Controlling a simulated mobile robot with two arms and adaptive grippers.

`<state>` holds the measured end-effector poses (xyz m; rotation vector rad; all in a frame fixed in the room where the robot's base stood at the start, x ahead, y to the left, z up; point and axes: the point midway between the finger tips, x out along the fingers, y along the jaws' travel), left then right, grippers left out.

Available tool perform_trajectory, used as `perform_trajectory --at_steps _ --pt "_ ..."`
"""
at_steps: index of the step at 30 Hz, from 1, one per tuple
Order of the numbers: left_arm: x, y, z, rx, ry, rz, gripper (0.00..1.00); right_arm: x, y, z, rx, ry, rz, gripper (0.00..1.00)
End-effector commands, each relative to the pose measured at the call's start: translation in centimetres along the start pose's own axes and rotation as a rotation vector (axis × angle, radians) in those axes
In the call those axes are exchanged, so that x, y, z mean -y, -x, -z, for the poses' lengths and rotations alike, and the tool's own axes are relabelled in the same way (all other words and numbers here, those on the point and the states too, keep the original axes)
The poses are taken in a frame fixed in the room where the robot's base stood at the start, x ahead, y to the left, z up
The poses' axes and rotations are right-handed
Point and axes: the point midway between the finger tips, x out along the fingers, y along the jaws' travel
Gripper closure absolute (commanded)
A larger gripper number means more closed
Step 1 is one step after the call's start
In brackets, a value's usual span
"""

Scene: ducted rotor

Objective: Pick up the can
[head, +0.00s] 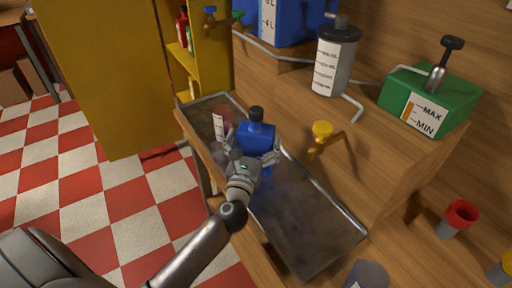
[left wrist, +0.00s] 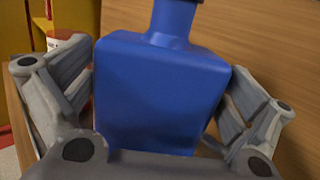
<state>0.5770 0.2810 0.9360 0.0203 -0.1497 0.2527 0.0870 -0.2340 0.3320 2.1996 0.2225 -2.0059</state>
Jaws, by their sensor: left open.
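The blue can (head: 257,134) with a black cap stands upright in the long metal tray (head: 328,209) on the wooden bench. My left gripper (head: 252,150) is at the can, with one finger on each side of it. In the left wrist view the can (left wrist: 160,95) fills the space between the spread fingers, and its cap is cut off at the top. The left gripper is open; I cannot tell whether the fingers touch the can. The can's lower part is hidden by my gripper in the head view. My right gripper is not in view.
A red container with a white label (head: 219,124) stands left of the can in the tray. A yellow tap (head: 322,130) is to the right. A grey cylinder (head: 335,62) and green tank (head: 430,100) stand behind. The tray's front right part is clear.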

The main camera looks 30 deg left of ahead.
Motion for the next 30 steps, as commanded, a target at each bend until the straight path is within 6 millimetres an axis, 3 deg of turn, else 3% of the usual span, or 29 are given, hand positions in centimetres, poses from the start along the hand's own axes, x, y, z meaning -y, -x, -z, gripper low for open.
perform_trajectory --at_steps 4,12,30 --pt "-0.03 -1.43 -0.07 0.0 0.001 -0.001 0.0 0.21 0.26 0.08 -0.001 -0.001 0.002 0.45" --pt "-0.02 -1.57 0.01 -0.001 0.001 -0.001 0.03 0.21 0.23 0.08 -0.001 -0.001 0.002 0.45" --pt "-0.01 -1.53 0.02 -0.001 0.002 -0.001 0.8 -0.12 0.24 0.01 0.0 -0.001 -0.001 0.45"
